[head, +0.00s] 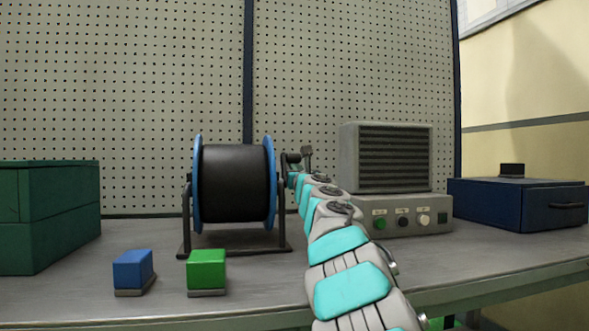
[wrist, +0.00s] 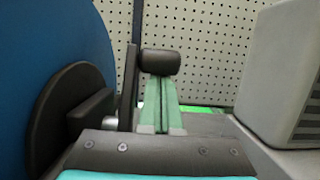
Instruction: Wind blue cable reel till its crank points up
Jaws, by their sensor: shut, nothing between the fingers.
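The blue cable reel (head: 197,180) stands on a dark frame on the bench, with black cable wound between its blue flanges. Its blue flange (wrist: 75,50) and dark round hub fill the left of the wrist view. The crank (wrist: 128,85) runs upward from the hub to a black handle (wrist: 160,62); the handle (head: 292,157) also shows at the reel's upper right in the head view. My gripper (wrist: 162,85) is shut and empty, its green fingers side by side, with their tips just under or behind the handle. I cannot tell whether they touch it.
A grey vented unit (head: 390,160) stands right of my arm, close by in the wrist view. A blue block (head: 133,270) and a green block (head: 207,270) lie in front of the reel. A green box (head: 50,220) is at left, a navy case (head: 515,205) at right.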

